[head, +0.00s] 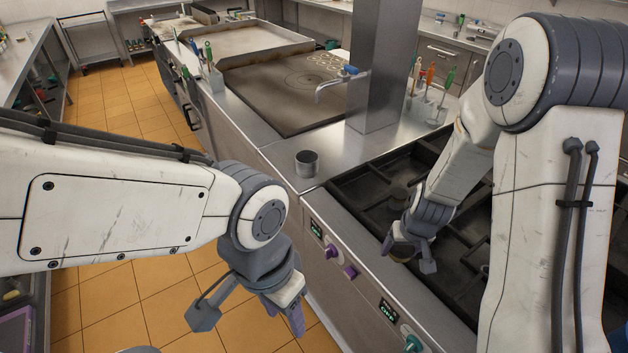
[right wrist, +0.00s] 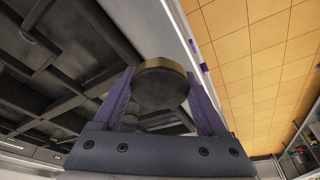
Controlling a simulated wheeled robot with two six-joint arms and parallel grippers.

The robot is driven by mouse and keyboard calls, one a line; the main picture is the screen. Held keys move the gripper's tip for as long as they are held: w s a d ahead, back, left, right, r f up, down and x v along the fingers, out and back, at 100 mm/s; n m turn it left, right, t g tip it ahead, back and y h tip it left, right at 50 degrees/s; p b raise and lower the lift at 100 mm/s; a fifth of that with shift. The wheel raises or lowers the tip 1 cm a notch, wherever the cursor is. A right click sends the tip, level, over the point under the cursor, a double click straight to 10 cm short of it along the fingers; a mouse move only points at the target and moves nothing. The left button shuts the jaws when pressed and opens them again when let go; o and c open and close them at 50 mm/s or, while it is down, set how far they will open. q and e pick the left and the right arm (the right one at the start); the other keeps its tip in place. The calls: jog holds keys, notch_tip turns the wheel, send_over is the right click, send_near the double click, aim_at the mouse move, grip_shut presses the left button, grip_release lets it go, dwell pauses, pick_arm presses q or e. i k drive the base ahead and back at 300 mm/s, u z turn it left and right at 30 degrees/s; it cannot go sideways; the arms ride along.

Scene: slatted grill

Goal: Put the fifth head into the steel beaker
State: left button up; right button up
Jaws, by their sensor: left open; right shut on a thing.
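The steel beaker (head: 306,163) stands upright on the steel counter, at the corner beside the slatted grill. My right gripper (head: 408,253) is shut on a round, dark head with a brass-coloured rim (right wrist: 160,84). In the right wrist view the head sits between the two purple fingers. In the head view the held head (head: 400,257) is partly hidden by the gripper and is over the near edge of the grill, right of the beaker. My left gripper (head: 250,312) is open and empty, above the floor in front of the counter.
The dark grill grates (head: 358,186) lie right of the beaker. A steel column (head: 375,70) and a tap (head: 340,82) stand behind it. Knobs (head: 350,271) line the counter front. The steel top around the beaker is clear.

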aim_at(308, 171)
jog(key=u, duration=0.45)
jog(key=k, duration=0.55)
jog(key=u, duration=1.3)
jog(key=i, duration=2.15)
jog(key=z, duration=1.2)
jog(key=i, duration=0.75)
jog(key=z, duration=0.75)
